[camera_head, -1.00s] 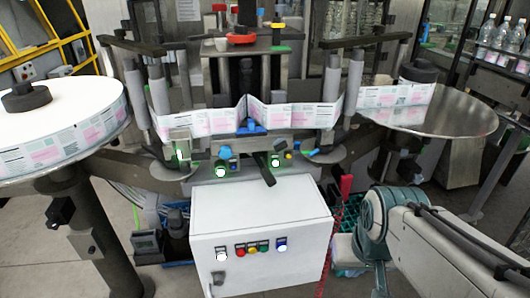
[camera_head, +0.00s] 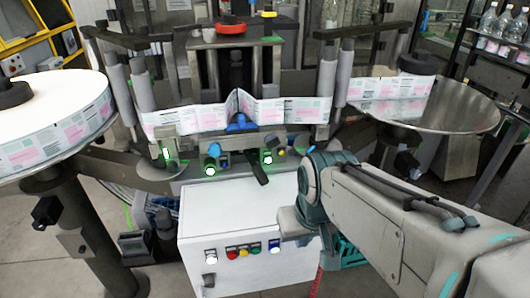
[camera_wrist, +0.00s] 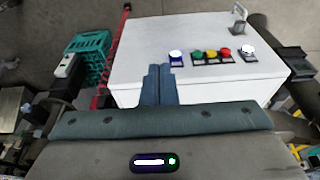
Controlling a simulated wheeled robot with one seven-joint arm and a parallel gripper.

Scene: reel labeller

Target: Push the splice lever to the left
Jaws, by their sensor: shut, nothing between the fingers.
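The splice lever appears to be the black, tilted handle (camera_head: 258,167) on the front of the splicing unit, above the white control cabinet, in the head view. It stands clear of my arm and points down to the right. In the wrist view my gripper (camera_wrist: 158,70) has its two blue-grey fingers together and empty, in front of the white cabinet. The lever does not show there. In the head view my arm is to the right of and below the lever; the fingertips cannot be made out.
The white cabinet (camera_head: 245,215) with coloured buttons (camera_head: 243,251) stands below the lever. Green-lit knobs (camera_head: 210,168) and a blue clamp (camera_head: 240,122) are nearby. A green crate (camera_wrist: 88,58) shows beside the cabinet in the wrist view.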

